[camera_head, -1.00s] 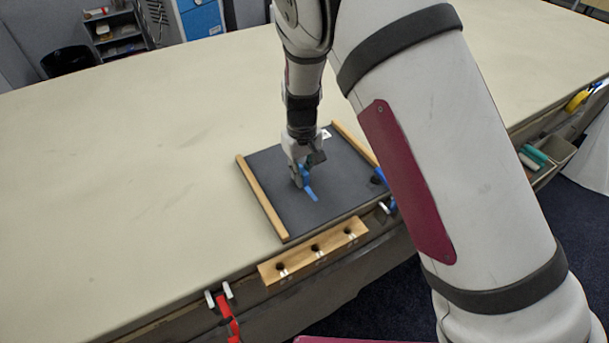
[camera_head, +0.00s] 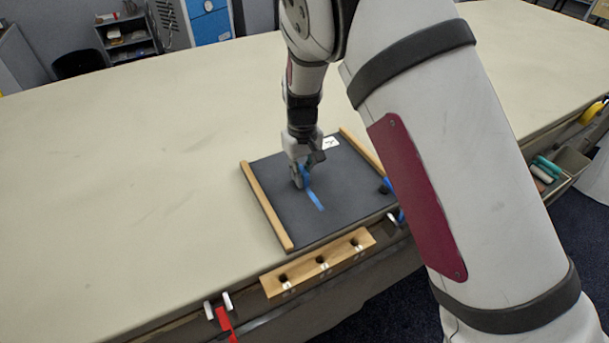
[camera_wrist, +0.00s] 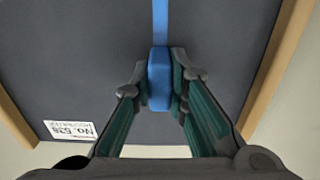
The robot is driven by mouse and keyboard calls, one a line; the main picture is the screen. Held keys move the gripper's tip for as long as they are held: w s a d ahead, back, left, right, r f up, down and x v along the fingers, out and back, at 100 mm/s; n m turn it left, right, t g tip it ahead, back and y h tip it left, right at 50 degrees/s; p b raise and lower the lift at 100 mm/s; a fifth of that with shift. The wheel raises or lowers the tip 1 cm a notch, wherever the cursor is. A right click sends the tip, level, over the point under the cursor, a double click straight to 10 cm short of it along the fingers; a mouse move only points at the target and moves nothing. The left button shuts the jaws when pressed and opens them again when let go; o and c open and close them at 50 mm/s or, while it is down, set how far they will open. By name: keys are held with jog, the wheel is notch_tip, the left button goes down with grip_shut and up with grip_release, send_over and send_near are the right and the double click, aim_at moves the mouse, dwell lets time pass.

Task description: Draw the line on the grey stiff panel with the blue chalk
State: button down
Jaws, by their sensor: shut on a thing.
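The grey stiff panel (camera_head: 335,210) lies on the cloth table between two wooden side strips. My gripper (camera_head: 301,182) is over the panel's middle and shut on the blue chalk (camera_wrist: 159,78), which shows between its fingertips in the wrist view. The chalk's tip appears to be at the panel, though contact itself is hard to see. A blue line (camera_head: 315,198) runs on the panel from the chalk toward the table's front edge. In the wrist view the line (camera_wrist: 160,22) runs from the chalk to the top of the picture.
A white label (camera_wrist: 72,130) is at a panel corner. A wooden block with holes (camera_head: 318,264) sits along the table's front edge. A red clamp (camera_head: 226,320) is at the edge. Wide bare table (camera_head: 120,180) lies to the left.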

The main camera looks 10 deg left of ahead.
jog(key=shift+w+a+b, duration=0.45)
jog(key=shift+w+b, duration=0.05)
jog(key=shift+w, duration=0.2)
jog(key=shift+w+a+b, duration=0.45)
jog(key=shift+w+b, duration=0.05)
jog(key=shift+w, duration=0.15)
jog(key=shift+w, duration=0.1)
jog(key=shift+w+a+b, duration=0.55)
jog(key=shift+w+b, duration=0.15)
jog(key=shift+b, duration=0.05)
jog(key=shift+s+d+r, duration=0.1)
jog(key=shift+s, duration=0.05)
jog(key=shift+s+d+p, duration=0.55)
jog(key=shift+s+p, duration=0.1)
jog(key=shift+s, duration=0.15)
jog(key=shift+s+d+p, duration=0.55)
jog(key=shift+s+p, duration=0.1)
jog(key=shift+s, duration=0.15)
jog(key=shift+s, duration=0.1)
jog(key=shift+s+d+p, duration=0.55)
jog(key=shift+s+p, duration=0.1)
jog(key=shift+s, duration=0.1)
